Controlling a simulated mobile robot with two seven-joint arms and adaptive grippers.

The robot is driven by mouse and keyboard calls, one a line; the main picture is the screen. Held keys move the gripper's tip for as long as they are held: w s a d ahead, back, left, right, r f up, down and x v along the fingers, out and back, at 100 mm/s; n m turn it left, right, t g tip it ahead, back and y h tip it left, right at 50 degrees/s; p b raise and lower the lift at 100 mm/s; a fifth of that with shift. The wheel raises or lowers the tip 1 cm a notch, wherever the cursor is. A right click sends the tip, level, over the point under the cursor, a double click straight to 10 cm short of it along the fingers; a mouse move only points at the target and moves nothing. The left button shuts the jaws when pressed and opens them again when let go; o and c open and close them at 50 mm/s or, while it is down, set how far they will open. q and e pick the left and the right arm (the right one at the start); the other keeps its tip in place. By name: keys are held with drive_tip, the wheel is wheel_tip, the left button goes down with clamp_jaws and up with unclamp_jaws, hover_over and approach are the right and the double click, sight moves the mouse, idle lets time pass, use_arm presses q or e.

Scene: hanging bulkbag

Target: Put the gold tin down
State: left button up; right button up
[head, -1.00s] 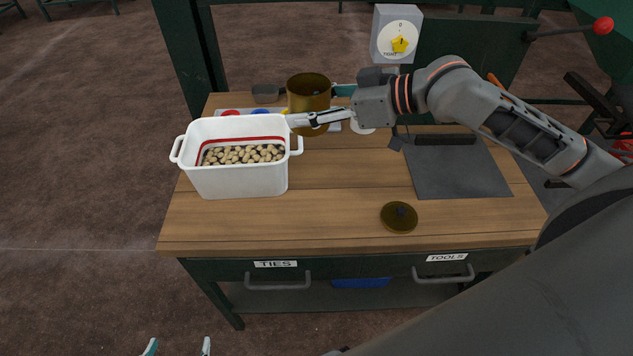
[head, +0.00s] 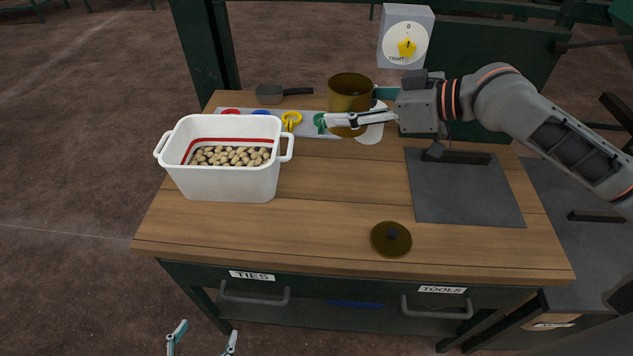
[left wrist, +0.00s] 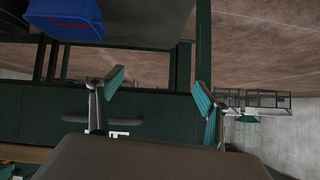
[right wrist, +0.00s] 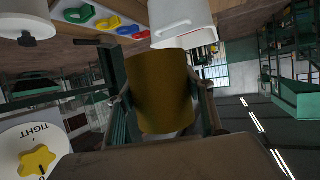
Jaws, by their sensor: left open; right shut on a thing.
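The gold tin (head: 349,93) is held by my right gripper (head: 352,118) above the back of the workbench. It also shows between the two fingers in the right wrist view (right wrist: 163,90). Whether its base touches anything is hard to tell. My left gripper (head: 201,340) is open and empty, low in front of the bench. Its spread fingers show in the left wrist view (left wrist: 155,95).
A white tub (head: 225,188) of nuts stands at the bench's left. Behind it is a tray with coloured clips (head: 291,119) and a dark scoop (head: 270,94). A dark mat (head: 465,195) lies right. A dial box (head: 405,40) stands behind. The bench middle (head: 335,190) is clear.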

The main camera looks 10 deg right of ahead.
wheel_tip(320, 180, down, 14)
drive_tip(key=b, duration=0.3)
drive_tip(key=shift+r, duration=0.25)
drive_tip(key=shift+f, duration=0.65)
wheel_tip(320, 180, down, 4)
drive_tip(key=shift+r+b, duration=0.1)
drive_tip(key=shift+b, duration=0.45)
drive_tip(key=shift+r, duration=0.1)
drive_tip(key=shift+f, duration=0.2)
drive_tip(key=o, duration=1.5)
